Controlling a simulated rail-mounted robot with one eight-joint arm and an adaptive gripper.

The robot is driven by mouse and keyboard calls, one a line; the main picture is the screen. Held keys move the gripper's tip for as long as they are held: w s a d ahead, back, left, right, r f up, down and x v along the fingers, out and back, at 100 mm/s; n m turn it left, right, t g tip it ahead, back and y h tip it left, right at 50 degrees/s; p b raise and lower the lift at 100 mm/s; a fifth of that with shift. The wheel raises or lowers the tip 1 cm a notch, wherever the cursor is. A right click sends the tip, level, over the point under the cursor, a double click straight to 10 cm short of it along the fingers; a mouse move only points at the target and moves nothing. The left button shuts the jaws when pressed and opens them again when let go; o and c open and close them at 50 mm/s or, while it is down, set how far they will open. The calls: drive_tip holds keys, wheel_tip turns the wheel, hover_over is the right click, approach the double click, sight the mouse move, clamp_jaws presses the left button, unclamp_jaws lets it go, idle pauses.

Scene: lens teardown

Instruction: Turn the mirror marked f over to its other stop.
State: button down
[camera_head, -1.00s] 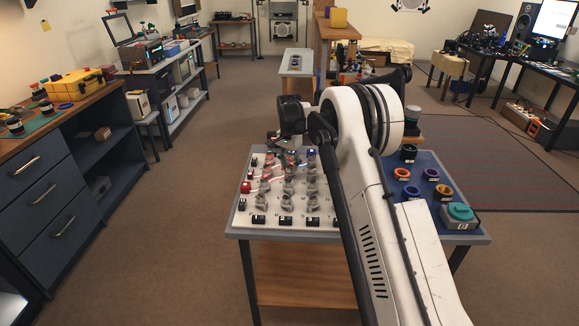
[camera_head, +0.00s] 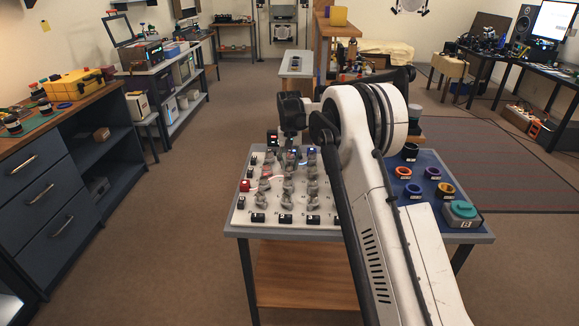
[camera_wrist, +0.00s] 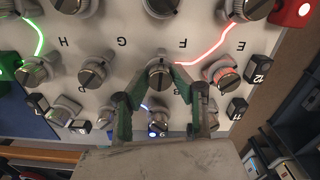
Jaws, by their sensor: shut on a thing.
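The white panel (camera_wrist: 110,16) carries rows of small grey round mirror knobs, with letters that read upside down in the wrist view. My gripper (camera_wrist: 159,80) has its two green-padded fingers on either side of one grey knob, the mirror f (camera_wrist: 158,72), and is shut on it. The letter F is printed just above and right of this knob. In the head view my gripper (camera_head: 291,150) is small and dark over the back part of the panel.
A red light line (camera_wrist: 215,45) runs from near the held knob toward the upper right, and a green line (camera_wrist: 38,38) shows at left. Neighbouring knobs (camera_wrist: 93,72) and (camera_wrist: 222,75) stand close on both sides. A blue mat (camera_head: 425,190) with coloured rings lies at right.

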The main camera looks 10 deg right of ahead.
sight(290, 164)
drive_tip(key=n, duration=0.4)
drive_tip(key=shift+n+b, duration=0.3)
drive_tip(key=shift+b, duration=0.1)
drive_tip(key=shift+n+b, duration=0.3)
drive_tip(key=shift+n, duration=2.2)
drive_tip(key=c, duration=1.5)
unclamp_jaws()
drive_tip(key=shift+o, duration=0.2)
wheel_tip(290, 164, up, 12)
